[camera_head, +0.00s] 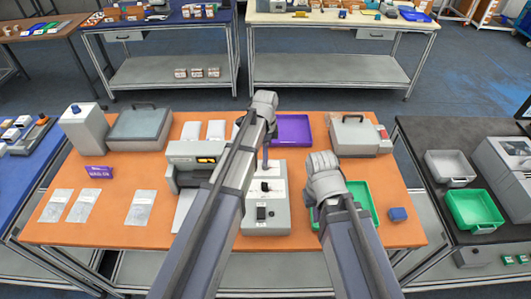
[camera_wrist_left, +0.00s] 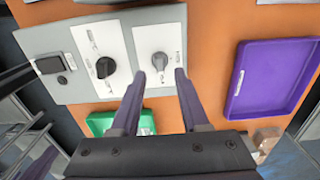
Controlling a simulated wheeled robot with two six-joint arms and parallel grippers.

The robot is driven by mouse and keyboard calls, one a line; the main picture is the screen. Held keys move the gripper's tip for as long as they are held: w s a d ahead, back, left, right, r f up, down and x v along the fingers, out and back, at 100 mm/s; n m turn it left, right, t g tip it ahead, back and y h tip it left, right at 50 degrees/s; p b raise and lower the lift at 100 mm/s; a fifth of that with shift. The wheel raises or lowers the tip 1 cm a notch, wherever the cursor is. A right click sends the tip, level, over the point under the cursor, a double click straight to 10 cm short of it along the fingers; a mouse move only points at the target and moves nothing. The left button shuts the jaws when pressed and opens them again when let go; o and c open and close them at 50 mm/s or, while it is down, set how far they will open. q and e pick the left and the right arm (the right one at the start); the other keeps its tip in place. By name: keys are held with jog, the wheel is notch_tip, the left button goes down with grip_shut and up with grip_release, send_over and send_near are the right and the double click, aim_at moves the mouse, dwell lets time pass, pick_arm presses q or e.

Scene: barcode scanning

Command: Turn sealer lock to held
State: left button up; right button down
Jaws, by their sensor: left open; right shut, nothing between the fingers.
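A grey control box (camera_head: 281,220) stands mid-table with white panels, a black switch and knobs. In the left wrist view the box (camera_wrist_left: 75,88) shows a large black knob (camera_wrist_left: 105,67) and a smaller grey knob (camera_wrist_left: 160,61), each on its own white plate. The plate lettering is too small to read, so I cannot tell which knob is the sealer lock. My left gripper (camera_wrist_left: 160,73) is open, its fingertips on either side of the grey knob; contact is not clear. My right gripper (camera_head: 316,205) is shut and empty, right of the box; its fingertips are mostly hidden.
A green tray (camera_head: 362,194) lies under my right arm, and a purple tray (camera_head: 294,130) lies behind the box. A grey machine with a lit display (camera_head: 206,160) stands left of the box.

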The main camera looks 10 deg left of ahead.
pick_arm(q)
notch_tip(320, 180, up, 4)
jog(key=p, duration=0.3)
pick_arm(e)
notch_tip(320, 180, up, 4)
jog(key=shift+f, duration=0.1)
pick_arm(q)
jog(key=shift+f, duration=0.1)
